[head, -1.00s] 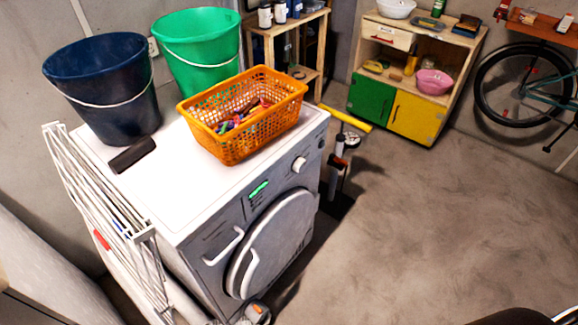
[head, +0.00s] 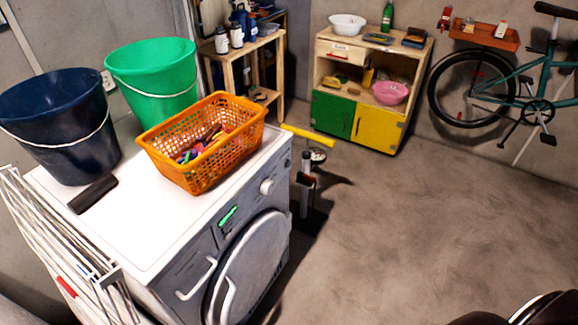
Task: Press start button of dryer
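The dryer (head: 120,232) stands at the left of the head view, with a white top and a grey front. Its front has a round door (head: 250,270), which looks shut, with a pale handle. Above the door is a control panel with a lit green display (head: 228,216) and a pale round knob (head: 267,187). The start button is too small to make out with certainty on the panel. Neither of my grippers shows in the head view.
On the dryer stand a blue bucket (head: 62,122), a green bucket (head: 152,85), an orange basket (head: 205,155) and a dark object (head: 93,194). A white drying rack (head: 60,255) leans at its left. A pump (head: 305,185) stands right of it. Floor at right is clear.

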